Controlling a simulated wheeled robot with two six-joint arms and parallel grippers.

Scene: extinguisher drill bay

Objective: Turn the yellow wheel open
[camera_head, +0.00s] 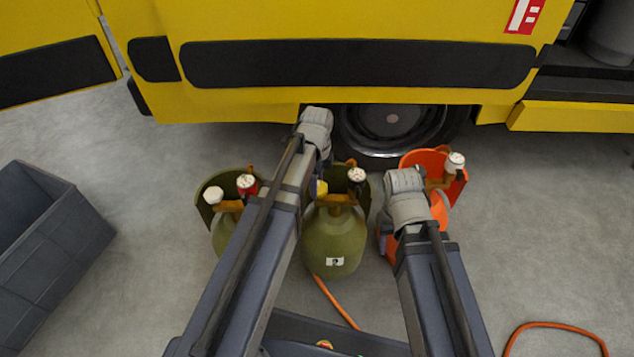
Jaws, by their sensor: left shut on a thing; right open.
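Three gas cylinders stand on the floor in front of the yellow truck. The middle one (334,240) is olive green, with brass valve fittings and a white-topped knob (356,175). A small part of the yellow wheel (321,187) shows at its left side, beside my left arm. My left gripper (318,170) is at this wheel and shut on it; its fingers are mostly hidden by my own wrist. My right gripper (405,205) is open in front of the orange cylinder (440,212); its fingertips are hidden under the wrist.
A grey crate (45,260) stands at far left. Orange hoses (335,300) lie on the floor.

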